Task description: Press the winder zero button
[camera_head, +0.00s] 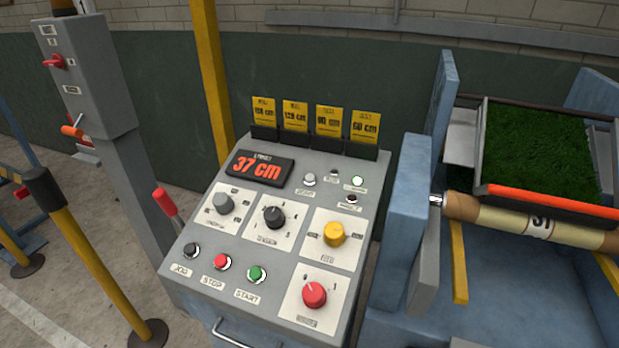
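The grey sloped control panel (199,290) stands in the middle of the camera_head view. Its display (260,169) reads 37 cm in red. A small light grey button (310,179) sits right of the display; the label below it is too blurred to read surely, but may say ZERO. A black JOG button (191,249), a red STOP button (222,261) and a green START button (256,272) line the panel's lower left. My gripper is not in view, and nothing covers the buttons.
Grey (223,203), black (273,216), yellow (334,233) and red (314,294) knobs sit on the panel. Yellow cards (294,115) stand along its back edge. A grey post (134,170) with levers is at left; blue winder machinery (405,215) with a roll (500,218) and turf (540,150) is at right.

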